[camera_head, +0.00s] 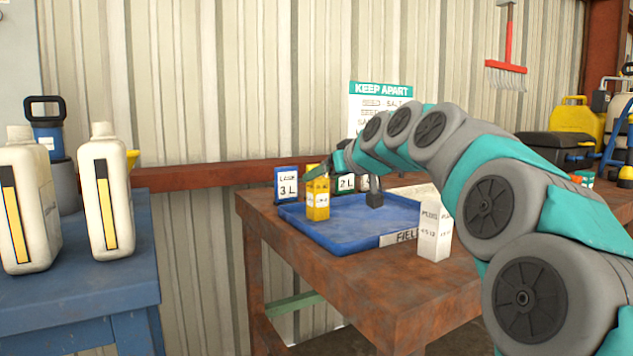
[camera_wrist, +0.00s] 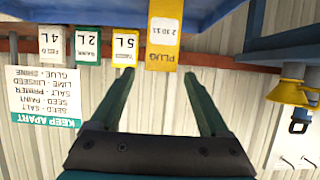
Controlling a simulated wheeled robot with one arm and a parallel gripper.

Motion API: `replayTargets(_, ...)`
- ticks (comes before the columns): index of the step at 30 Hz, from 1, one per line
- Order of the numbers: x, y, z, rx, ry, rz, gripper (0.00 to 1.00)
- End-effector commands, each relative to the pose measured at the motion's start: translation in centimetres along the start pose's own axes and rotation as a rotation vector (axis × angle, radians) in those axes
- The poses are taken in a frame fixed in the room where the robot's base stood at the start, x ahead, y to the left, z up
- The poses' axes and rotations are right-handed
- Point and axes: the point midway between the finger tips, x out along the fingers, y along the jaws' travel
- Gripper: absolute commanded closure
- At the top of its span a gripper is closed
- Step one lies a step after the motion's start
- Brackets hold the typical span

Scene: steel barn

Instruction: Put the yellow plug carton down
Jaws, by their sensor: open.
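The yellow plug carton (camera_head: 318,205) stands upright in the left part of the blue tray (camera_head: 335,240) on the brown table. In the wrist view, which is upside down, the carton (camera_wrist: 164,35) hangs from the top edge with its PLUG label facing me. The carton's upper end lies just beyond the fingertips, with visible gaps on both sides.
A white plug carton (camera_head: 434,232) stands at the tray's front right. White jugs (camera_head: 105,190) stand on the blue table (camera_head: 120,270) at left.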

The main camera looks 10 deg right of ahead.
Motion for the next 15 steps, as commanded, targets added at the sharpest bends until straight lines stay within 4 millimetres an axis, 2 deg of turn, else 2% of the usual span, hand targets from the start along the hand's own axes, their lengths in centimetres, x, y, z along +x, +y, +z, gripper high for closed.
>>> replayTargets(1, -1.3, 0.0, -0.1, 0.0, 0.004, 0.001, 0.21)
replayTargets(3, -2.6, 0.0, 0.1, -0.001, 0.0, 0.0, 0.21)
replayTargets(7, -4.5, -0.1, 0.0, -0.002, 0.0, -0.001, 0.21)
replayTargets(10, -5.2, -0.1, 0.0, -0.002, 0.0, 0.0, 0.21)
replayTargets(15, -5.4, 0.0, 0.0, -0.002, -0.001, 0.0, 0.21)
